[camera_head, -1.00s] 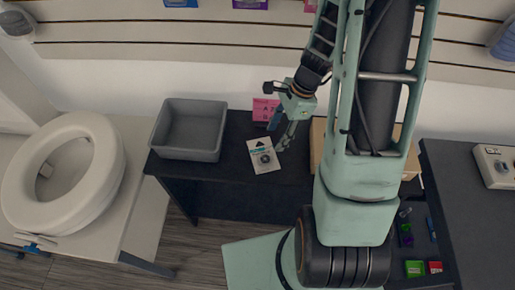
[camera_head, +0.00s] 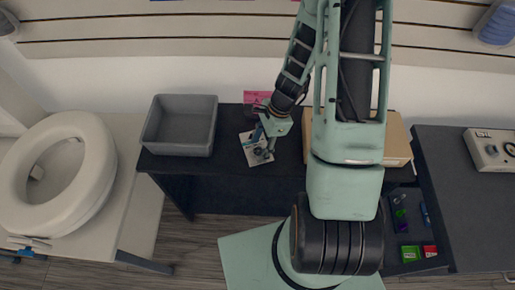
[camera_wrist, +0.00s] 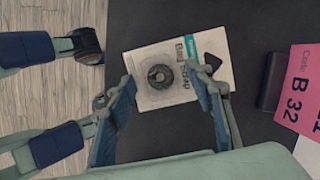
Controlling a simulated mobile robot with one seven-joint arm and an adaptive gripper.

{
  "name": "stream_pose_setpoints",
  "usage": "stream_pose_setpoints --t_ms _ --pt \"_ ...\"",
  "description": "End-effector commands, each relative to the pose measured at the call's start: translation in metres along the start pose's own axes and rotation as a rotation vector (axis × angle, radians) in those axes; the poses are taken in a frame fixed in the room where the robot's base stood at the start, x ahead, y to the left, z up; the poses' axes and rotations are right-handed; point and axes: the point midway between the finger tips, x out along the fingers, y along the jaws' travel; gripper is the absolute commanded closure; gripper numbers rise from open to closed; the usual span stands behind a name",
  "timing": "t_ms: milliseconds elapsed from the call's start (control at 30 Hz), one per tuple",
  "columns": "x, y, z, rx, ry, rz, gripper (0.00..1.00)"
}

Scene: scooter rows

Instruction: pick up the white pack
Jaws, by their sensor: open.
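The white pack (camera_wrist: 218,45) lies flat on the dark table. In the head view the pack (camera_head: 249,154) is partly covered by my gripper (camera_head: 264,144). In the wrist view my gripper (camera_wrist: 165,100) is open, its blue-padded fingers apart, with the near part of the pack between and beyond the fingertips. Nothing is held. I cannot tell whether the fingers touch the pack.
A grey bin (camera_head: 180,125) stands left of the pack. A pink card (camera_wrist: 299,92) marked B 32 and a dark block (camera_wrist: 270,82) are close by. A cardboard box (camera_head: 397,140) stands to the right, behind my arm. A white ring-shaped seat (camera_head: 92,190) is at far left.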

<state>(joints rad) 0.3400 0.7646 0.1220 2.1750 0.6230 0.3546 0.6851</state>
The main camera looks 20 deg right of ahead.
Motion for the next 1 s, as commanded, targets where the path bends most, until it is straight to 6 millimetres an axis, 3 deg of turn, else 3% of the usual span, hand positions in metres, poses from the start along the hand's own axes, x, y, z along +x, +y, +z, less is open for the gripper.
stream_pose_setpoints --t_ms 333,733,1000 --pt "0.0058 -0.0003 -0.0005 0.001 0.001 -0.001 0.53" --pt "0.0056 -0.0001 -0.0003 0.001 0.001 -0.001 0.97" --pt "0.0048 -0.0002 -0.0001 0.001 0.001 -0.001 0.98"
